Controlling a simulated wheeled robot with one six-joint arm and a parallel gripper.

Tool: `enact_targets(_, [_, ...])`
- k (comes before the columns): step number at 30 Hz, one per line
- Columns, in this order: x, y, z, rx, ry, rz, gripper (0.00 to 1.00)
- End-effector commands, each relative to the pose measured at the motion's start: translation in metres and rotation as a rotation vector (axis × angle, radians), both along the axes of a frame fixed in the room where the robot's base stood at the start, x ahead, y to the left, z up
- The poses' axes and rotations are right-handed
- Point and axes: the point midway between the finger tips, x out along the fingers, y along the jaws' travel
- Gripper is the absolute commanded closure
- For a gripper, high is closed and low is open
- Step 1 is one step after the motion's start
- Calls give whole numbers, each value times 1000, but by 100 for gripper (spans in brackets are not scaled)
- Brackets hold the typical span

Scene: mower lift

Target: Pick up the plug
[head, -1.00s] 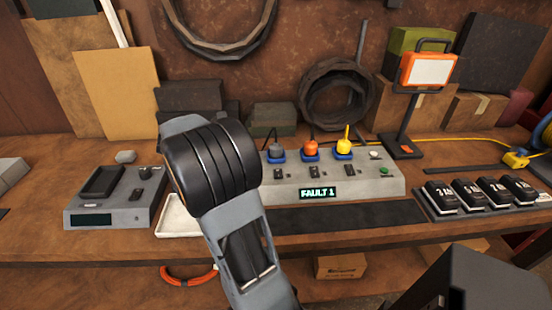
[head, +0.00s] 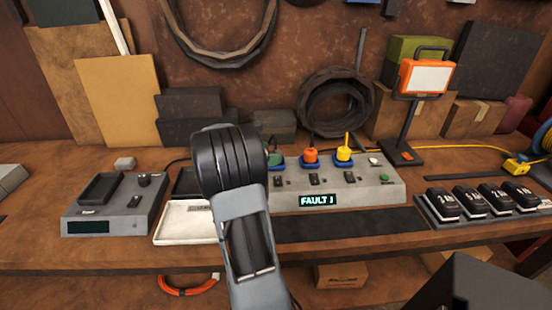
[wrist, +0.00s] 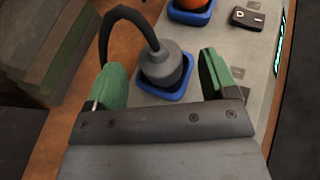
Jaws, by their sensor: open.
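A grey plug (wrist: 163,65) with a dark cable sits upright in a blue socket (wrist: 180,96) in the wrist view. My gripper (wrist: 160,62) is open, with one green finger on each side of the plug and a gap on both sides. In the head view part of my green gripper (head: 273,158) shows at the left socket, and my arm and gripper hide the grey plug there. An orange plug (head: 310,156) and a yellow plug (head: 344,153) stand in blue sockets to the right on the grey panel (head: 388,188), whose display reads FAULT 1.
A grey device (head: 112,205) and a white tray (head: 185,224) lie left of the panel. Several black packs (head: 442,204) sit in a rack at the right. A work lamp (head: 425,77) stands behind. A dark mat (head: 350,223) lies in front of the panel.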

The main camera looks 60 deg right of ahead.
Motion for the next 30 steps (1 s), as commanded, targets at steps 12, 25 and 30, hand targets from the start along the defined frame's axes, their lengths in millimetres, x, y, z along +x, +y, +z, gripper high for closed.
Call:
enact_targets(12, [-12,-22,-11,1,-1,1,21])
enact_targets(25, [-12,-21,-11,1,-1,2,52])
enact_targets(30, [-11,-21,-11,1,-1,2,68])
